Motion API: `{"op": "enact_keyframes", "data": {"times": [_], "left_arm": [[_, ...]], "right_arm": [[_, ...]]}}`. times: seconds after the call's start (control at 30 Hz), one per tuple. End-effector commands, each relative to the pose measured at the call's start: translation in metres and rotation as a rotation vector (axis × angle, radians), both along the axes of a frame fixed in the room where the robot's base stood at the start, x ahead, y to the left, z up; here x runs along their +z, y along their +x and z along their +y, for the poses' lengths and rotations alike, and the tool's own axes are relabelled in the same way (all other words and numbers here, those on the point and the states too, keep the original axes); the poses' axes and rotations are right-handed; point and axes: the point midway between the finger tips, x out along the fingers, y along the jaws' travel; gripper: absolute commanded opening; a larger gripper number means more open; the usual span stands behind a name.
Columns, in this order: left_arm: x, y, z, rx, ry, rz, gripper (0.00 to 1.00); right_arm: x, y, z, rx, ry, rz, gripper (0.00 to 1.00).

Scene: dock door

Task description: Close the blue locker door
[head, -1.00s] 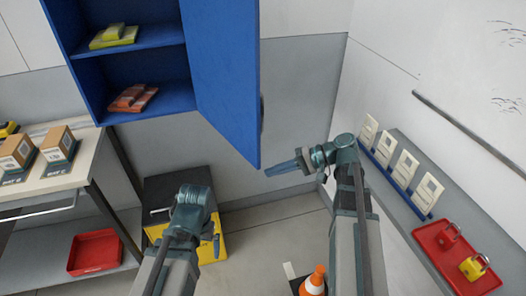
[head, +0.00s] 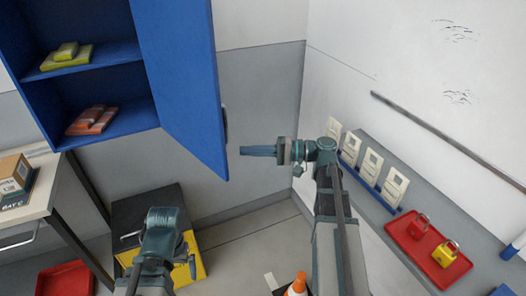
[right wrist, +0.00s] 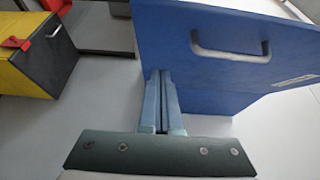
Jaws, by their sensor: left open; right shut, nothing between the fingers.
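The blue locker door (head: 185,75) stands open, swung out from the right side of the blue locker (head: 107,53). In the right wrist view the door (right wrist: 225,85) fills the upper right, with its grey handle (right wrist: 232,52) on the face towards me. My right gripper (head: 243,151) is shut and empty, pointing left, just right of the door's lower free corner in the head view. Its fingers (right wrist: 160,75) overlap the door's lower left part in the wrist view; contact cannot be told. My left gripper (head: 186,258) is low, below the locker, open, its fingers mostly hidden.
Yellow and orange items lie on the locker shelves. A black-and-yellow box (head: 150,215) is on the floor behind my left arm. A bench (head: 45,195) stands left, a ledge with a red tray (head: 428,250) right. An orange cone (head: 297,286) is near my right arm.

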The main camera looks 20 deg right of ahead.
Motion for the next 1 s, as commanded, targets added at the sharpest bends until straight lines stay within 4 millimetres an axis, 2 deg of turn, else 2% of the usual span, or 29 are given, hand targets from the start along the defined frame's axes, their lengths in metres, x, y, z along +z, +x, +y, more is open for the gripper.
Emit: {"op": "enact_keyframes", "data": {"times": [0.03,0.17,0.23,0.4,0.6,1.0], "left_arm": [[0.0,0.0,0.0,0.0,0.0,0.0,0.99],[0.0,0.0,0.0,0.0,0.0,0.0,0.99],[0.0,0.0,0.0,0.0,0.0,0.0,0.99],[0.0,0.0,0.0,0.0,0.0,0.0,0.99],[0.0,0.0,0.0,0.0,0.0,0.0,0.99],[0.0,0.0,0.0,0.0,0.0,0.0,0.99]], "right_arm": [[0.0,0.003,0.012,0.005,0.0,0.0,0.0],[0.0,0.012,0.033,0.003,0.0,0.0,0.0],[0.0,0.004,0.043,0.002,0.0,0.0,0.0],[0.0,-0.002,0.058,0.001,-0.001,0.0,0.0],[0.0,-0.003,0.065,0.0,-0.001,0.0,0.0],[0.0,-0.004,0.065,-0.007,-0.001,0.0,0.0]]}}
